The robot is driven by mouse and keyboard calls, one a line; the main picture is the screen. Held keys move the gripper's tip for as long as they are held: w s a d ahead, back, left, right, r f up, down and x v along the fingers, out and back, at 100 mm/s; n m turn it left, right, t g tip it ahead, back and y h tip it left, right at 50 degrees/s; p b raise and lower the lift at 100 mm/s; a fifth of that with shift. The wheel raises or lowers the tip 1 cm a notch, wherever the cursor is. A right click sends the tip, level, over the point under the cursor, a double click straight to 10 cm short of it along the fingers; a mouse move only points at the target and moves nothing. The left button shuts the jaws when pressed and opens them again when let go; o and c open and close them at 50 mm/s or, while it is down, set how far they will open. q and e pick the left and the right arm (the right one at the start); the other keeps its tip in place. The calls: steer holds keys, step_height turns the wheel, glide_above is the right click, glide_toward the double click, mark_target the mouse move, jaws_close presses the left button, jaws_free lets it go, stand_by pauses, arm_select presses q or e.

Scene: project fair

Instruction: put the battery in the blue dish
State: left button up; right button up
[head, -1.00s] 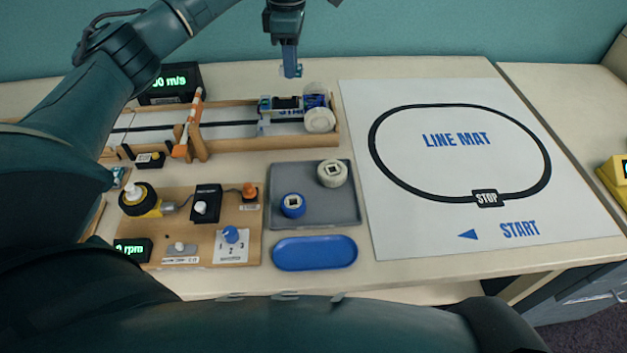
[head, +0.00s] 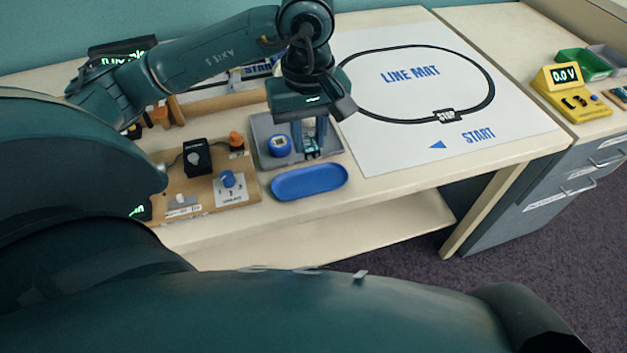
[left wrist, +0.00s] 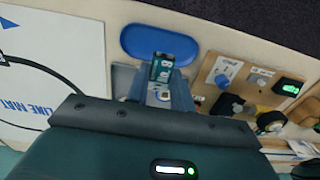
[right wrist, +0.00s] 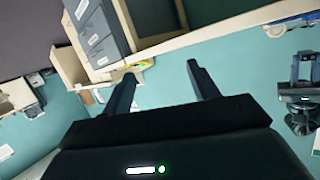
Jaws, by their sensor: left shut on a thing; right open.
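The blue dish (head: 309,182) is a shallow oval on the table near its front edge. It also shows in the left wrist view (left wrist: 160,42). My left gripper (head: 311,140) is over the grey tray, just behind the dish. It is shut on the battery (left wrist: 162,68), a small dark teal piece at the fingertips, which also shows in the head view (head: 312,149). The battery is beside the dish in the picture, not inside it; its exact height is hard to tell. The dish looks empty. My right gripper (right wrist: 162,85) is open and empty, away from the table's objects.
The grey tray (head: 265,128) holds a blue round piece (head: 279,146). A wooden board with switches and a blue knob (head: 228,180) stands left of the dish. The line mat (head: 400,150) lies to the right. A yellow meter (head: 570,95) sits at the far right.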

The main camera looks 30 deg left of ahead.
mark_target(309, 156)
arm_select(q)
step_height(309, 156, down, 5)
steer(key=shift+f, duration=0.15)
step_height(309, 156, down, 3)
steer(key=shift+b, duration=0.4)
steer(key=shift+f, duration=0.3)
arm_select(e)
steer(key=shift+d+r+t, duration=0.2)
steer(key=shift+t, duration=0.1)
arm_select(q)
steer(key=shift+f, duration=0.25)
steer(key=o, duration=1)
steer(key=shift+r, duration=0.1)
arm_select(e)
steer(key=shift+a+f, duration=0.1)
steer(key=shift+f, duration=0.1)
